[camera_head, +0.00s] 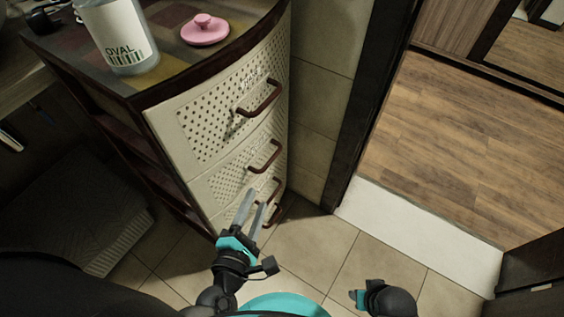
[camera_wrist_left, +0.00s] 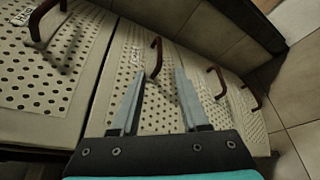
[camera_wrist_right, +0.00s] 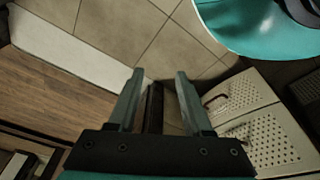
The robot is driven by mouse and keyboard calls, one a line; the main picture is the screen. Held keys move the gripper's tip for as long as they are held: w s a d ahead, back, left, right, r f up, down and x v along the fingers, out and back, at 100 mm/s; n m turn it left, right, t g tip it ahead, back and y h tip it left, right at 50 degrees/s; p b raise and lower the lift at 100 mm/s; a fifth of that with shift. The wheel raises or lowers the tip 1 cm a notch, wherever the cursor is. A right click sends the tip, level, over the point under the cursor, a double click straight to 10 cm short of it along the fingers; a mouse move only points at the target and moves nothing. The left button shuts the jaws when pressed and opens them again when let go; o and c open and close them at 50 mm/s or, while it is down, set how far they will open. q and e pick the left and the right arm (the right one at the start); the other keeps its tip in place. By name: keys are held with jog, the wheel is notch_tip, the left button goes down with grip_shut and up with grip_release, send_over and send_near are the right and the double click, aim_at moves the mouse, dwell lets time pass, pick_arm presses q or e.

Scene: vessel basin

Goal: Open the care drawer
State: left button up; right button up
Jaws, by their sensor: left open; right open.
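A cream cabinet with perforated drawer fronts and dark red bar handles stands left of centre in the head view. The top drawer (camera_head: 205,118) and second drawer (camera_head: 232,170) look shut; lower drawers are partly hidden by my left gripper. Small labels on the fronts are unreadable, so I cannot tell which is the care drawer. My left gripper (camera_head: 256,201) is open and empty in front of the lower drawers. In the left wrist view a handle (camera_wrist_left: 155,57) lies ahead, between the fingertip directions. My right gripper (camera_wrist_right: 160,74) is open and empty over the floor, away from the cabinet.
A white OVAL-labelled container (camera_head: 122,40) and a pink lidded object (camera_head: 205,29) stand on the cabinet top. A dark door frame (camera_head: 365,100) and white threshold (camera_head: 415,235) lie to the right. Tiled floor (camera_head: 315,250) in front is clear.

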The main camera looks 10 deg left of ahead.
aim_at(270, 163)
pick_arm(q)
jog(key=b+x, duration=0.2)
jog(key=x, duration=1.1)
jog(key=shift+w+a+f, duration=0.15)
jog(key=shift+w, duration=0.2)
jog(key=shift+w+b, duration=0.35)
jog(key=shift+w, duration=0.2)
pick_arm(e)
notch_tip(270, 163, up, 5)
jog(key=w+t, duration=0.1)
jog(key=w, duration=0.2)
jog(key=shift+a+r, duration=0.15)
jog(key=shift+a, duration=0.25)
pick_arm(q)
jog(key=shift+c, duration=0.2)
grip_shut()
